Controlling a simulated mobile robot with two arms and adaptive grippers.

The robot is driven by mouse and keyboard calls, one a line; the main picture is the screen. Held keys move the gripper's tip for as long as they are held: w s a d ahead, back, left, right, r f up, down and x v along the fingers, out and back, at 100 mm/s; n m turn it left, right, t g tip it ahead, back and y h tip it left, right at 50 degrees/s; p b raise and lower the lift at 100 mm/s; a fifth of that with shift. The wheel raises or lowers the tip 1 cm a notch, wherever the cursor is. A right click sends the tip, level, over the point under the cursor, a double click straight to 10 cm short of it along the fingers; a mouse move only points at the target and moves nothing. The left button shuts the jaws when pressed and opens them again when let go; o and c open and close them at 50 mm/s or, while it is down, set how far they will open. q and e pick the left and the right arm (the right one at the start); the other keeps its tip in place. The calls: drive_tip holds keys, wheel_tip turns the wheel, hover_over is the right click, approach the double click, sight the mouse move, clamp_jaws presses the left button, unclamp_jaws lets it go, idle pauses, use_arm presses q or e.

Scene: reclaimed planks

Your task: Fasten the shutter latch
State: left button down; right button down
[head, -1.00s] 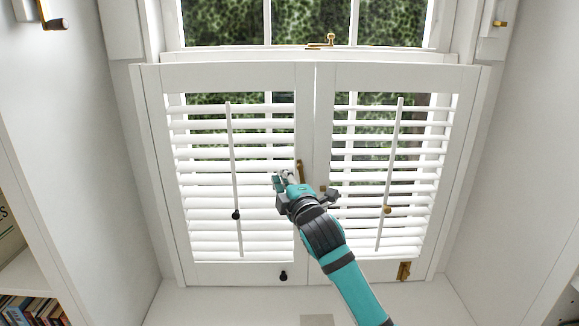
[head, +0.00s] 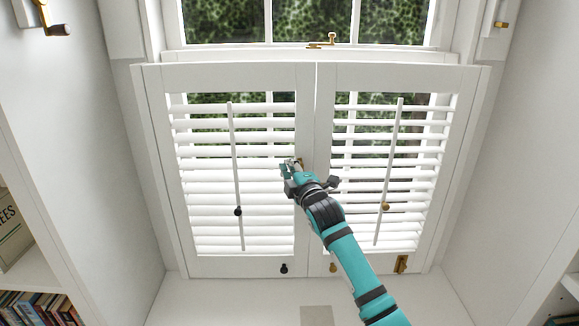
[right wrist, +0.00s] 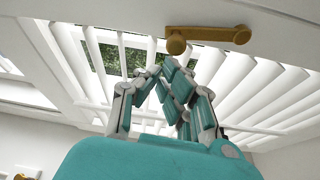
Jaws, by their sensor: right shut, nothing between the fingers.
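The white louvred shutters stand closed side by side, a left panel (head: 188,266) and a right panel (head: 440,262). My left gripper is out of view.
Below are a black knob (head: 284,268), a brass knob (head: 333,267) and a brass fitting (head: 401,263). Tilt rods (head: 235,170) (head: 390,165) run down the louvres. A brass window catch (head: 324,41) is above. Bookshelves (head: 30,268) flank the recess.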

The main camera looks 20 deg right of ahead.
drive_tip(key=shift+d, duration=0.1)
drive_tip(key=shift+s+d+r+m, duration=0.1)
drive_tip(key=shift+d+r+m, duration=0.1)
drive_tip(key=shift+m, duration=0.2)
